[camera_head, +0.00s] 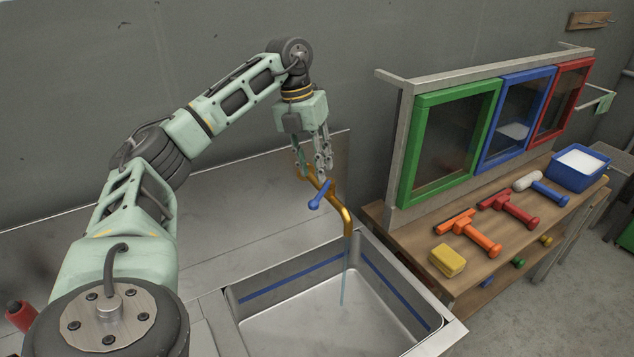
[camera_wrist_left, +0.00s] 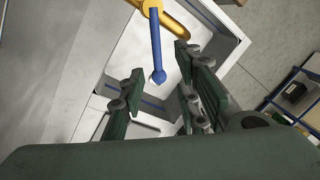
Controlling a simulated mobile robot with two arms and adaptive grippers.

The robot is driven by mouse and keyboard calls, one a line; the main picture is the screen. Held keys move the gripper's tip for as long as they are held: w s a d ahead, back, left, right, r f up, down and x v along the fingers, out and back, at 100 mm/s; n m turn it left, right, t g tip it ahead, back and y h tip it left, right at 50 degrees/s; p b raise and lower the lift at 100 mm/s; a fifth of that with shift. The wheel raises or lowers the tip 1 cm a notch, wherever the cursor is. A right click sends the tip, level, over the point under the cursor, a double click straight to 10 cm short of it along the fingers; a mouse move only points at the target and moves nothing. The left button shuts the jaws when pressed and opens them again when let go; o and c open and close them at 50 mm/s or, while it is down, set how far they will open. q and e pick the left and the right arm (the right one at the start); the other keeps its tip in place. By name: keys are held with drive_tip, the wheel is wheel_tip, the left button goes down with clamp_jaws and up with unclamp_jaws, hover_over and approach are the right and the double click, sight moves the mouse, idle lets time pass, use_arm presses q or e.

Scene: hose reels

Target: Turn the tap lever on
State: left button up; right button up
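The brass tap (camera_head: 345,215) stands at the back of the sink, its spout bent over the basin. Its blue lever (camera_head: 320,194) sticks out from the tap body. A thin stream of water (camera_head: 344,274) falls from the spout. My left gripper (camera_head: 313,166) is just above the tap, fingers pointing down, open and empty. In the left wrist view the lever (camera_wrist_left: 156,45) points toward the gap between the open fingers (camera_wrist_left: 160,82), its round end appearing between the tips. I cannot tell whether they touch it. My right gripper is not in view.
The steel sink basin (camera_head: 335,322) lies below the tap. To the right, a wooden bench (camera_head: 404,229) holds a yellow sponge (camera_head: 447,260), squeegees, a roller and a blue tub (camera_head: 579,168). Green, blue and red framed panes stand behind them. A grey wall is behind the arm.

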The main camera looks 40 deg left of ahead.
use_arm(q)
drive_tip(key=r, duration=0.5)
drive_tip(key=shift+s+a, duration=0.2)
drive_tip(key=shift+a, duration=0.2)
drive_tip(key=shift+f, duration=0.2)
